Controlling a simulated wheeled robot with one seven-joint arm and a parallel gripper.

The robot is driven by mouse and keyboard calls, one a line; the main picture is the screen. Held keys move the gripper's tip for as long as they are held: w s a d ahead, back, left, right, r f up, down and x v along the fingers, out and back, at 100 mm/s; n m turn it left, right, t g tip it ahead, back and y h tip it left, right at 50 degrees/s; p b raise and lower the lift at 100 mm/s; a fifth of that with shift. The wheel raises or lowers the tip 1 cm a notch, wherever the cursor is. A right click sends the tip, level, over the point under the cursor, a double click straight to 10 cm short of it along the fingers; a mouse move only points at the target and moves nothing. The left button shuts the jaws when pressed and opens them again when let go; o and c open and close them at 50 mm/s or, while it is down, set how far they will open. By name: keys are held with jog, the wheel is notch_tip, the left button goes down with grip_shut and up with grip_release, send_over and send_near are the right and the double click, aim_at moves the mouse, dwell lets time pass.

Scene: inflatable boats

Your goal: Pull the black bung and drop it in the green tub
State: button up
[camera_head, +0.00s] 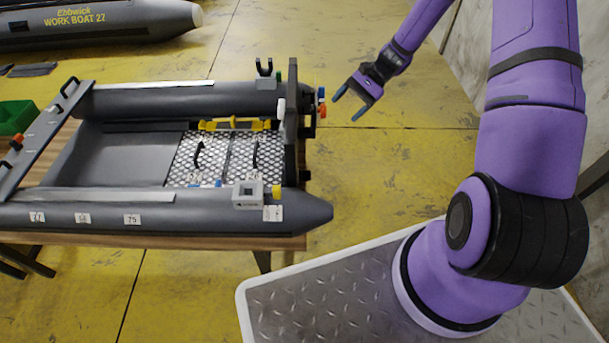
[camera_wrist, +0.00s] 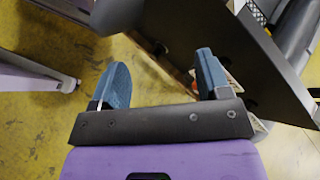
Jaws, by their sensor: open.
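My gripper (camera_head: 348,104) is open and empty, a short way to the right of the transom board (camera_head: 292,100) of the grey inflatable boat. In the wrist view the blue-tipped fingers (camera_wrist: 162,78) stand wide apart beside the dark board (camera_wrist: 205,30). Blue and orange fittings (camera_head: 322,110) stick out of the board's outer side. A bit of orange shows behind the right finger in the wrist view. I cannot make out the black bung for certain; dark spots on the board are too small to tell. The green tub (camera_head: 18,108) is at the far left, partly cut off.
The boat (camera_head: 120,218) lies on a wooden table (camera_head: 180,240) between me and the tub. A grey box (camera_head: 248,192) sits on its near tube. Another boat (camera_head: 90,25) is behind. The yellow floor right of the transom is clear.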

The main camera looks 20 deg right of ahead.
notch_tip(320, 180, down, 14)
jog(key=m+t+y, duration=0.2)
jog(key=m+y, duration=0.2)
jog(key=m, duration=0.1)
jog(key=m+t+y, duration=0.2)
jog(key=m+t, duration=0.4)
jog(key=m, duration=0.1)
send_near(307, 175)
notch_tip(307, 175, down, 2)
jog(key=w, duration=0.1)
jog(key=shift+w+a, duration=0.25)
jog(key=shift+a, duration=0.05)
jog(key=shift+a, duration=0.1)
jog(key=shift+x, duration=4.4)
jog(key=shift+r, duration=0.15)
jog(key=shift+c, duration=0.2)
jog(key=c, duration=1.2)
